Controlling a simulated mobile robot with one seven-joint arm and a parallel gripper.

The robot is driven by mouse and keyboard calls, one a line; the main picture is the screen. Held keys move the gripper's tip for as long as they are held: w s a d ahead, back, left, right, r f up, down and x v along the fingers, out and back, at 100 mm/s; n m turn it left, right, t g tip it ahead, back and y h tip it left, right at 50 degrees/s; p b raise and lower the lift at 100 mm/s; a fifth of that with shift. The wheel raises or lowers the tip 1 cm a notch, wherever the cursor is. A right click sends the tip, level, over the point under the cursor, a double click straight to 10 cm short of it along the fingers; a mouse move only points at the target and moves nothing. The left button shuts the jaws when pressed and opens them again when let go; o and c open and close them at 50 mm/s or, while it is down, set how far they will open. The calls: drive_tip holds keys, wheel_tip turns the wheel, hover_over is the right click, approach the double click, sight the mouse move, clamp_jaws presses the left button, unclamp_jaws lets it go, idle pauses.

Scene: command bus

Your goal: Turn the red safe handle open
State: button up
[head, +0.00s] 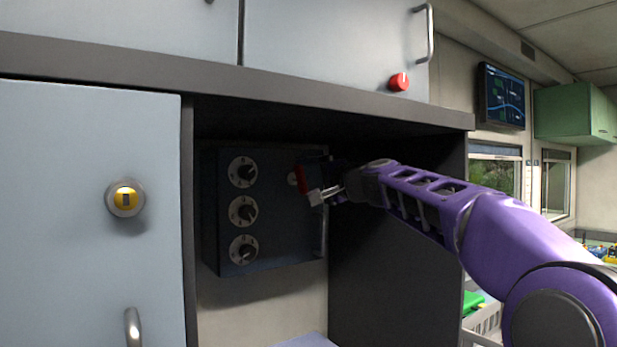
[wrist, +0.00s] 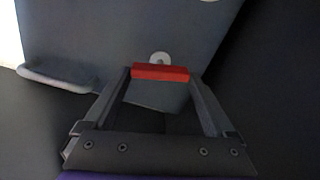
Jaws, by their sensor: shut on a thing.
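The red safe handle (head: 303,180) is on the front of a dark safe (head: 284,220) inside the open cabinet niche. My gripper (head: 314,190) is at the handle, coming from the right. In the wrist view, the handle (wrist: 160,72) lies crosswise between the two fingertips of my gripper (wrist: 160,76), and the gripper is shut on it. A round pale hub (wrist: 160,58) shows just behind the handle. The safe door looks closed in the head view. Part of the handle is hidden by the fingers there.
Several round dials (head: 243,211) line the safe's left side. A vertical grey bar (head: 325,232) is at its right edge. The niche's dark right wall (head: 395,260) is close beside my arm. A cabinet door with a yellow lock (head: 126,198) is at left; a red knob (head: 399,82) is above.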

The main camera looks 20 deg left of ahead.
drive_tip(key=shift+m, duration=1.3)
drive_tip(key=o, duration=1.1)
drive_tip(key=shift+c, duration=0.2)
drive_tip(key=b+v, duration=0.6)
drive_tip(key=v, duration=1.1)
drive_tip(key=shift+d+b, duration=0.25)
drive_tip(key=shift+b, duration=0.1)
